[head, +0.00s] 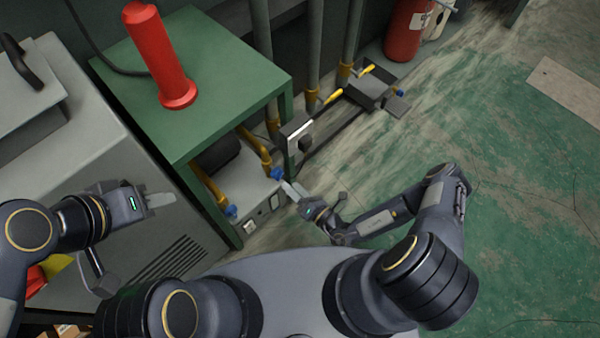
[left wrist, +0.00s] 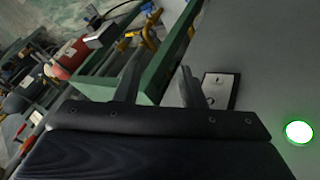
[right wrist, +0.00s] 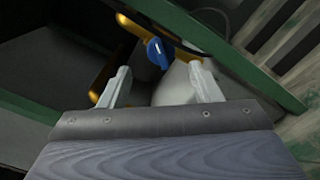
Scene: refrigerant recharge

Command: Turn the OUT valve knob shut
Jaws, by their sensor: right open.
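Two blue valve knobs show in the head view on the machine under the green table. One blue knob (head: 277,173) is at the right front corner, the other blue knob (head: 231,211) lower left. I cannot read which is the OUT valve. My right gripper (head: 287,188) is open, its fingertips close to the right knob. In the right wrist view a blue knob (right wrist: 158,53) on yellow piping lies just beyond and between the parted fingertips; no grip on it shows. My left gripper (head: 160,199) is open and empty beside the grey cabinet, away from both knobs.
The green table (head: 200,80) carries a red cylinder (head: 160,60) and overhangs the machine; its legs stand near the knobs. A grey cabinet (head: 70,130) is at left. Pipes and a red extinguisher (head: 405,30) stand behind. The floor at right is mostly free.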

